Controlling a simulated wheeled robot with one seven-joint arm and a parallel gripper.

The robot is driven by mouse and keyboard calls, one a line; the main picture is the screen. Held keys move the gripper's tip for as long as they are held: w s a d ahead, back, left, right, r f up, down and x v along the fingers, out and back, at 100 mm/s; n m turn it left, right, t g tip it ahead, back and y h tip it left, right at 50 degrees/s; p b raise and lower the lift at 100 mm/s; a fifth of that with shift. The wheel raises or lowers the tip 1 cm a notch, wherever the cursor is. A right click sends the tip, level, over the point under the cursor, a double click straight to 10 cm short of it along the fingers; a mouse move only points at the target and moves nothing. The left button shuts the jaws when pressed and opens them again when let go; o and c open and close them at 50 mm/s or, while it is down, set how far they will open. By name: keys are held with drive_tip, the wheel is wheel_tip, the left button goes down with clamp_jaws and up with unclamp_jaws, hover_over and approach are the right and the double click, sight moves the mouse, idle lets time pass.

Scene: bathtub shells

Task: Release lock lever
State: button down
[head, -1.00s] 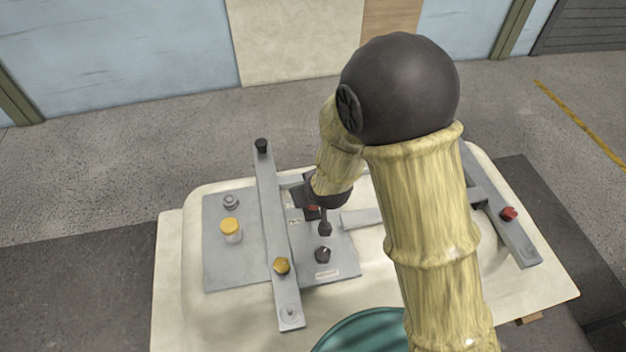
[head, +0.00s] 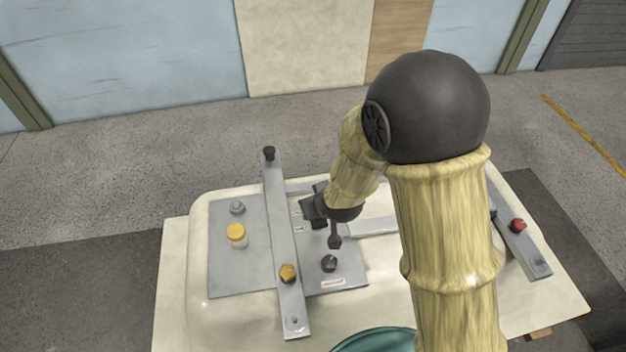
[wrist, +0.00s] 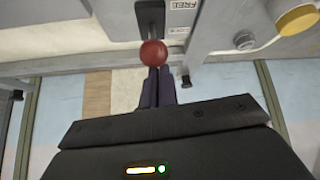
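The lever's round red knob (wrist: 153,53) shows in the wrist view at the end of a dark slot (wrist: 150,18) in a grey plate. A label (wrist: 181,5) beside the slot seems to read "FREE". My gripper (wrist: 160,70) has its two dark fingers close together, with no clear gap, and their tips right at the knob's lower edge. I cannot tell whether they touch it. In the head view my gripper (head: 312,210) is over the plate (head: 225,270), right of the long grey bar (head: 280,240), and the red knob is hidden.
The plate lies on a cream tub shell (head: 200,230). A yellow-capped post (head: 236,236), a yellow knob (head: 288,273) and a dark knob (head: 329,263) stand nearby. Another bar with a red knob (head: 518,225) is at the right. A teal round thing (head: 375,341) is in front.

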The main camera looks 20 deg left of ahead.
drive_tip(key=a+p+v, duration=0.1)
drive_tip(key=v, duration=0.8)
drive_tip(key=shift+s+r, duration=0.15)
drive_tip(key=shift+r, duration=0.2)
drive_tip(key=shift+d, duration=0.15)
idle(0.4)
drive_tip(key=s+d+r+m+g+h+p, duration=0.1)
drive_tip(key=d+m, duration=0.3)
drive_tip(key=d, duration=1)
drive_tip(key=s+d+r+m+g+h, duration=0.2)
drive_tip(key=d+r+m+h, duration=0.1)
drive_tip(key=d, duration=1.1)
drive_tip(key=shift+m+p, duration=0.4)
drive_tip(key=shift+m, duration=0.3)
drive_tip(key=shift+w, duration=0.15)
